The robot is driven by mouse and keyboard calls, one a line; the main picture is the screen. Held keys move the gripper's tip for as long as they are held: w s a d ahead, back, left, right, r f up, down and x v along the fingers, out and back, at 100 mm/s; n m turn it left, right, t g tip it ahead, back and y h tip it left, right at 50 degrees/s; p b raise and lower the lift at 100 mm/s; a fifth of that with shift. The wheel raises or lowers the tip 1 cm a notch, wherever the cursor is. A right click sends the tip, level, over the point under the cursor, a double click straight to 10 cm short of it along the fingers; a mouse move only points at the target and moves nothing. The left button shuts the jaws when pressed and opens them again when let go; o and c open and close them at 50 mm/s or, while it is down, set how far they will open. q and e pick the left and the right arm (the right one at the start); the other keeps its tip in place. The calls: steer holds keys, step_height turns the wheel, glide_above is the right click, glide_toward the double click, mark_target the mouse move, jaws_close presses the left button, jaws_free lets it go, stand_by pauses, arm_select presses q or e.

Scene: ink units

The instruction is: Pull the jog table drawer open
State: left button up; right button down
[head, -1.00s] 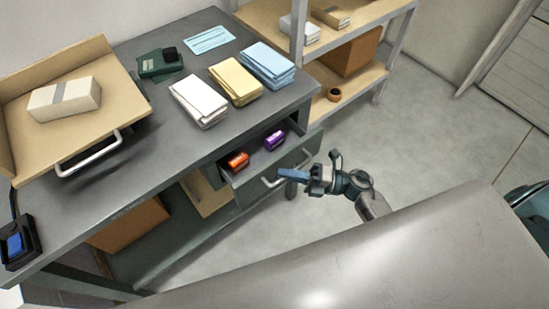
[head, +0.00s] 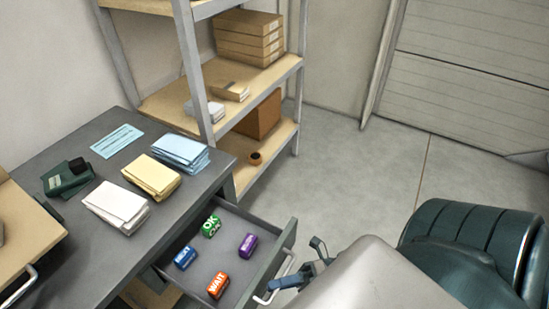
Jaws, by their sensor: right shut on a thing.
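The drawer (head: 225,258) of the dark grey table (head: 85,245) stands well open toward the right. Inside lie a green block marked OK (head: 211,226), a blue block (head: 185,257), a purple block (head: 248,246) and an orange block marked WAIT (head: 218,285). The drawer's pale bar handle (head: 287,266) is on its front. My right gripper (head: 277,285) is shut on the handle near its lower end. My left gripper is not in view.
White (head: 115,207), yellow (head: 151,176) and light blue (head: 180,153) paper stacks lie on the table. A dark green device (head: 67,178) is beside them. A shelf rack (head: 235,90) stands behind. Open floor (head: 350,180) lies right of the drawer.

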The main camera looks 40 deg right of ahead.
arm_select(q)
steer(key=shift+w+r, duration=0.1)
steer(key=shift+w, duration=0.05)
arm_select(e)
steer(key=c, duration=1.5)
jaws_free()
steer(key=shift+d, duration=0.1)
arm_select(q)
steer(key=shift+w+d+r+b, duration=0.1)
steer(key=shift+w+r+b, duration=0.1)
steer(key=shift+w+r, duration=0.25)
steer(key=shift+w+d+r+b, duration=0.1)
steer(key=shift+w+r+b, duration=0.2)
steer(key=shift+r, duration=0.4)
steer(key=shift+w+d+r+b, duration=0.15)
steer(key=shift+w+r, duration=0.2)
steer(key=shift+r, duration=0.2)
arm_select(e)
steer(key=v, duration=1)
steer(key=shift+s+d, duration=0.2)
steer(key=shift+d, duration=0.15)
steer(key=shift+w+f, duration=0.1)
